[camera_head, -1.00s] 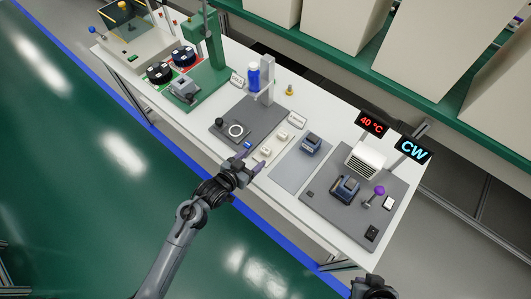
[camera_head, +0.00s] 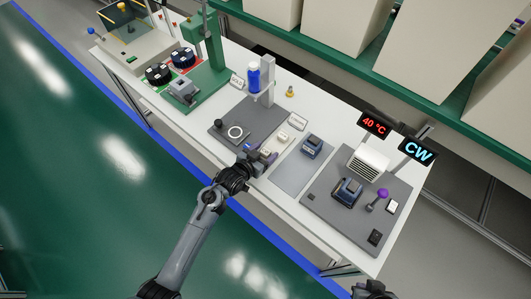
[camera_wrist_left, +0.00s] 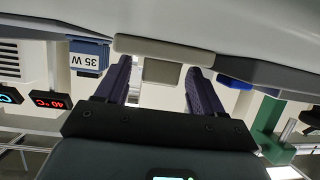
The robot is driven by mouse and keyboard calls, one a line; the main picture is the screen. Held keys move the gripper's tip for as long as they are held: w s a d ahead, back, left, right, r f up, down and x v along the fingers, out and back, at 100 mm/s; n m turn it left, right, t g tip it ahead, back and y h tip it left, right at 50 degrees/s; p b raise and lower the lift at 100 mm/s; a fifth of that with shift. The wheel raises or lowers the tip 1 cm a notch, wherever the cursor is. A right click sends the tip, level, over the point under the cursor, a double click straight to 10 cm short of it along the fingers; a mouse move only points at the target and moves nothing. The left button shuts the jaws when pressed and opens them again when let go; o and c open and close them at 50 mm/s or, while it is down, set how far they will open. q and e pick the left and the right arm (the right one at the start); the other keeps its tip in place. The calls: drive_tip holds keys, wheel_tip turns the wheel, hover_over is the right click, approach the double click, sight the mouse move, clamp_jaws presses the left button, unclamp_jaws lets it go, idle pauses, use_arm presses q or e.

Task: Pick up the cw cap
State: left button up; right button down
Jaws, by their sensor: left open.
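Two small cream caps lie on the table in the middle of the row; I cannot tell which is the cw one by its marking. The farther cream cap (camera_head: 283,138) is clear in the head view. The nearer one is mostly hidden by my left gripper (camera_head: 262,154), which is low over the table's front side. In the left wrist view, upside down, a cream cap-like piece (camera_wrist_left: 161,71) shows between the two purple fingers of the left gripper (camera_wrist_left: 161,85). The fingers stand apart, with no clear grip on it. My right gripper (camera_head: 372,289) shows only partly at the bottom edge.
A grey plate with a ring (camera_head: 235,132) is left of my gripper. A blue-grey block (camera_head: 312,146) is on a mat to the right. A dark plate (camera_head: 322,199) holds another block (camera_head: 348,190) and a purple knob (camera_head: 383,193). A CW sign (camera_head: 418,151) stands behind.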

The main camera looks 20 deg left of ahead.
use_arm(q)
drive_tip(key=c, duration=1)
drive_tip(key=shift+c, duration=0.2)
drive_tip(key=shift+r, duration=0.2)
